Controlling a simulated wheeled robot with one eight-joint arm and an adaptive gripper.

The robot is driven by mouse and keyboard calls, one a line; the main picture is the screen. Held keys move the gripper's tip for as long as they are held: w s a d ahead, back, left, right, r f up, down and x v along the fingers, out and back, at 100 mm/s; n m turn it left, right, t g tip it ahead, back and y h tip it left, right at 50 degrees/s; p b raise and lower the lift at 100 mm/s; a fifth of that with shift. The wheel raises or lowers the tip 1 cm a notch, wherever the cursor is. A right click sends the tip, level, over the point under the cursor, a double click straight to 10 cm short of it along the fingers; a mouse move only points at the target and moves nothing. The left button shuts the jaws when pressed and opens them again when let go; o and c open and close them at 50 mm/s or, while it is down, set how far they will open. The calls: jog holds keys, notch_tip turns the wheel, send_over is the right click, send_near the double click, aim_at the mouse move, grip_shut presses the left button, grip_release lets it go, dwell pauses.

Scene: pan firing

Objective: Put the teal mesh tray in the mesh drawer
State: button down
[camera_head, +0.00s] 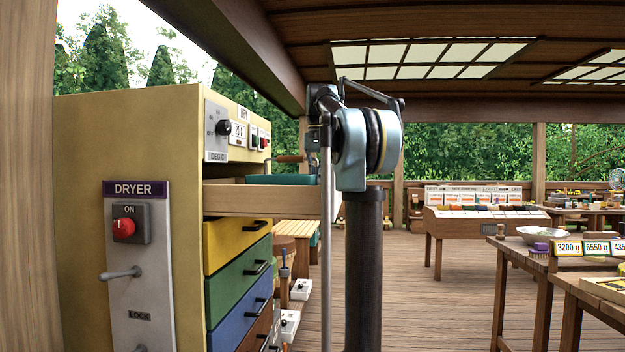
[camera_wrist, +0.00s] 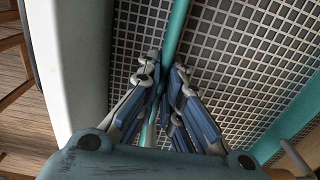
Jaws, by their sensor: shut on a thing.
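The teal mesh tray (camera_head: 280,179) shows as a teal strip just above the side of the pulled-out light wood drawer (camera_head: 262,202), at the top of the dryer. My arm hides the tray's right end. In the wrist view my gripper (camera_wrist: 165,72) is shut on a teal rim of the tray (camera_wrist: 178,28). Grey mesh (camera_wrist: 240,60) lies on both sides of that rim, and another teal edge runs at the right. A pale wall (camera_wrist: 62,75) stands left of the fingers. I cannot tell whether the tray rests on the drawer floor.
The yellow dryer cabinet (camera_head: 120,145) stands at the left, with shut coloured drawers (camera_head: 238,238) below the open one. A wooden post (camera_head: 27,180) is at the far left. Tables with a bowl (camera_head: 541,235) stand at the right. The wooden floor (camera_head: 440,300) between is clear.

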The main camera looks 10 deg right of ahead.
jog(key=shift+f, duration=0.15)
jog(key=c, duration=1.8)
grip_release()
jog(key=shift+o, duration=0.2)
notch_tip(320, 180, up, 13)
jog(key=shift+d, duration=0.1)
